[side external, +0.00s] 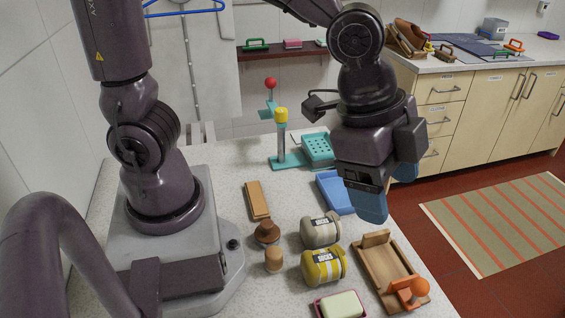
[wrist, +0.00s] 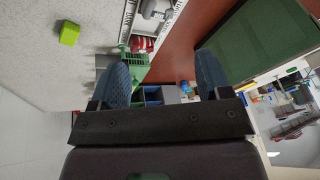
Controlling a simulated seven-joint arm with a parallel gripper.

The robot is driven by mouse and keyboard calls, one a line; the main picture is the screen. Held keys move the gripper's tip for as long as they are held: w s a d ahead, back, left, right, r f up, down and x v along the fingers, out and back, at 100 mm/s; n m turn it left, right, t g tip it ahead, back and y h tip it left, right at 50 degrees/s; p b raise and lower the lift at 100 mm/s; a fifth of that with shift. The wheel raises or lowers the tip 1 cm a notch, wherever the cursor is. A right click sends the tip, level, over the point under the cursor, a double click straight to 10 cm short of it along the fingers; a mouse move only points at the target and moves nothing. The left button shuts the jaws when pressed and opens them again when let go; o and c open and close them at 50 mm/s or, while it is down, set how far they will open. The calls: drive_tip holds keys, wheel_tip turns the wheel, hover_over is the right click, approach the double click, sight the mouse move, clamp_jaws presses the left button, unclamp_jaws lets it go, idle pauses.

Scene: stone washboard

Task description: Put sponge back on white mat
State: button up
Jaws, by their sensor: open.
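A pale cream block (side external: 340,305) that may be the sponge lies in a dark pink dish (side external: 320,309) at the bottom edge of the side view. A lime-green block (wrist: 69,33) lies on the pale speckled counter in the wrist view; I cannot tell whether it is the sponge. I cannot make out a white mat in either view. My gripper (side external: 388,197) is raised above the right edge of the counter, near the blue tray (side external: 333,192). Its blue fingers stand apart with nothing held between them, as the wrist view also shows (wrist: 161,66).
Grey and yellow-striped rolls (side external: 321,230) (side external: 324,266) lie mid-counter, left of a wooden tray (side external: 378,268) with an orange knob. Brown wooden pieces (side external: 258,200) are further left. A teal stand (side external: 289,160) and teal basket (side external: 318,148) are behind. Red floor lies right.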

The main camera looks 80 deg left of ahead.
drive_tip(key=s+a+r+n+t+y, duration=0.1)
drive_tip(key=a+r+n, duration=0.3)
drive_tip(key=a, duration=0.5)
drive_tip(key=shift+s+a+r+n, duration=0.25)
drive_tip(key=shift+s+r+n, duration=0.1)
drive_tip(key=shift+s+n, duration=0.3)
drive_tip(key=shift+o, duration=1)
drive_tip(key=s+a+r+n+t+y, duration=0.1)
drive_tip(key=s+a+r+n, duration=0.1)
drive_tip(key=s+a+n, duration=0.3)
drive_tip(key=shift+s+a+n, duration=0.2)
drive_tip(key=shift+a+n, duration=0.35)
drive_tip(key=shift+a, duration=0.65)
drive_tip(key=o, duration=0.3)
drive_tip(key=shift+s+a, duration=0.15)
drive_tip(key=shift+s, duration=0.05)
drive_tip(key=shift+o, duration=0.2)
